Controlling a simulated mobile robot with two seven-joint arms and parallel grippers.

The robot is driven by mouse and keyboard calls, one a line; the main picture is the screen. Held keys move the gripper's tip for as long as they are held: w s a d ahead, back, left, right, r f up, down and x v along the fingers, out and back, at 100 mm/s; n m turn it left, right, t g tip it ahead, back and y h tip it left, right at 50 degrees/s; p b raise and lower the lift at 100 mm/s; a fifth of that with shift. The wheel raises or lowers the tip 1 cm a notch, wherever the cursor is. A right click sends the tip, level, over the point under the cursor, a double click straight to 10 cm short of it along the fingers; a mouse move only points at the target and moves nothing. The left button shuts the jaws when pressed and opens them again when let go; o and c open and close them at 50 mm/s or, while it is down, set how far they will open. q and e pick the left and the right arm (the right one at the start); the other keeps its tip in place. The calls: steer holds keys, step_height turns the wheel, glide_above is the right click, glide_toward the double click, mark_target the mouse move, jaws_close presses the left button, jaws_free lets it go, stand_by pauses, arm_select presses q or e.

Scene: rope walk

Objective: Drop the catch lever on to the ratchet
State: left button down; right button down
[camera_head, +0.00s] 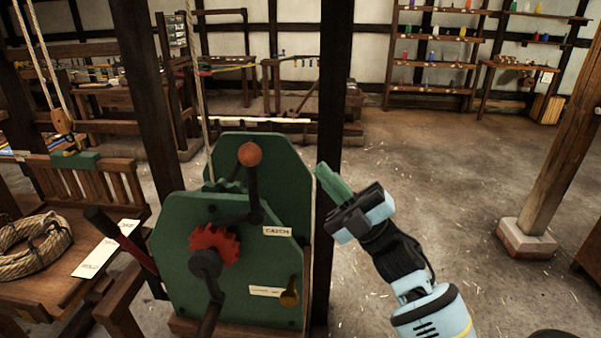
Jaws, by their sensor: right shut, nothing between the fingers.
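The catch lever (253,185) is a dark bar on the front of a green winch housing (185,285). It stands nearly upright, with an orange ball knob (250,154) at its top. A short dark arm runs left from its foot, close above the red toothed ratchet (222,240); I cannot tell if they touch. A label reading CATCH (277,231) is beside the lever's foot. My right gripper (327,178) is right of the knob, apart from it, with its green fingers shut and empty. My left gripper is out of view.
A dark crank (206,264) sticks out below the ratchet, and a brass knob (289,292) is lower right. A dark post (331,110) rises behind the housing. A rope coil (32,243) lies on a bench at left. The floor at right is open up to a wooden post (565,140).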

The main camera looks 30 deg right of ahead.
arm_select(q)
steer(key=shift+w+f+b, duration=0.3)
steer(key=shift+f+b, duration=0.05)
steer(key=shift+b, duration=0.05)
arm_select(e)
steer(key=s+d, duration=0.1)
steer(key=s+d+f, duration=0.1)
steer(key=s+d, duration=0.1)
steer(key=shift+d, duration=0.2)
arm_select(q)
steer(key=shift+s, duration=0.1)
arm_select(e)
steer(key=shift+r, duration=0.1)
